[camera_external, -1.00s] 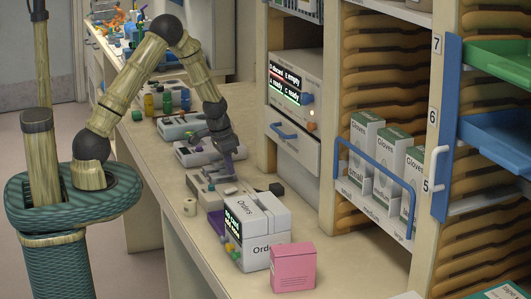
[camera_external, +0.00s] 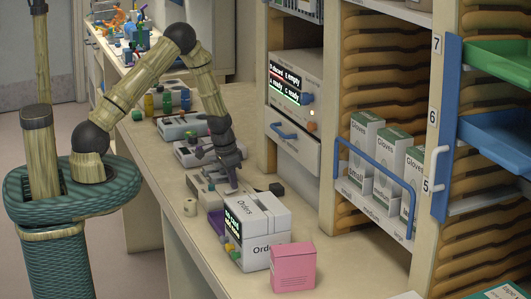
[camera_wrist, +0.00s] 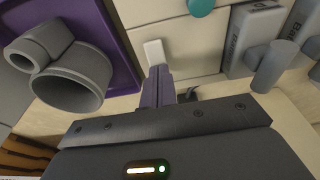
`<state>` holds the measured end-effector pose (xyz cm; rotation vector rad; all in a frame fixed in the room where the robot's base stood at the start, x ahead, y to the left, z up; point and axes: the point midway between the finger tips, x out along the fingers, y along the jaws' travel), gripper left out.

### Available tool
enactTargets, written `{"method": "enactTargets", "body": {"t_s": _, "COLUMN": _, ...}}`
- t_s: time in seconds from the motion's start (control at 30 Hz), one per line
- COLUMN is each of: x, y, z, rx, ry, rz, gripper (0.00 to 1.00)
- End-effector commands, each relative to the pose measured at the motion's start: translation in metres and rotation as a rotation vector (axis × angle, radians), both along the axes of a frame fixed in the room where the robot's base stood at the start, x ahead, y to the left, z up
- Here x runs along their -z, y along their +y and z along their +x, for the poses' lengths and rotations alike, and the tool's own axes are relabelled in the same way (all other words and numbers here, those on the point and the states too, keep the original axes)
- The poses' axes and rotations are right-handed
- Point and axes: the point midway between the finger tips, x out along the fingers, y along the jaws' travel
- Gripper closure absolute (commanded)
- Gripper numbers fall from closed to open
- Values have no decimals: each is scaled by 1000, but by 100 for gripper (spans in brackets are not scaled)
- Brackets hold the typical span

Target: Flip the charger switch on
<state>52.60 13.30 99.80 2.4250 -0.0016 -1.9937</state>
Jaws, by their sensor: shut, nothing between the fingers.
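A small white switch (camera_wrist: 154,52) stands out from the beige front panel of the charger (camera_wrist: 185,50) in the wrist view. My gripper (camera_wrist: 160,72) is shut and empty, its narrow fingers just below the switch in that view; I cannot tell whether they touch it. A teal round knob (camera_wrist: 201,6) and grey labelled batteries (camera_wrist: 252,30) are on the charger. In the external view my gripper (camera_external: 234,188) points down over the charger (camera_external: 207,188) on the bench; the switch is too small to make out there.
A purple tray (camera_wrist: 125,50) with grey cylindrical parts (camera_wrist: 75,75) lies left of the charger in the wrist view. A white Orders box (camera_external: 258,225) and a pink box (camera_external: 293,267) stand nearer on the bench. Shelves with glove boxes (camera_external: 363,145) are to the right.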

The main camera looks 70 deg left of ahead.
Motion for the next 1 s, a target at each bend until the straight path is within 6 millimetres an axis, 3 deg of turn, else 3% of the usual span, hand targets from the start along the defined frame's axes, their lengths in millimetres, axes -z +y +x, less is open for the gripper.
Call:
{"method": "enactTargets", "body": {"t_s": 0.37, "x": 5, "y": -1, "z": 1, "rx": 1, "ry": 54, "rz": -4, "gripper": 100}}
{"method": "enactTargets", "body": {"t_s": 1.0, "x": 4, "y": 0, "z": -17, "rx": 0, "ry": 58, "rz": -4, "gripper": 100}}
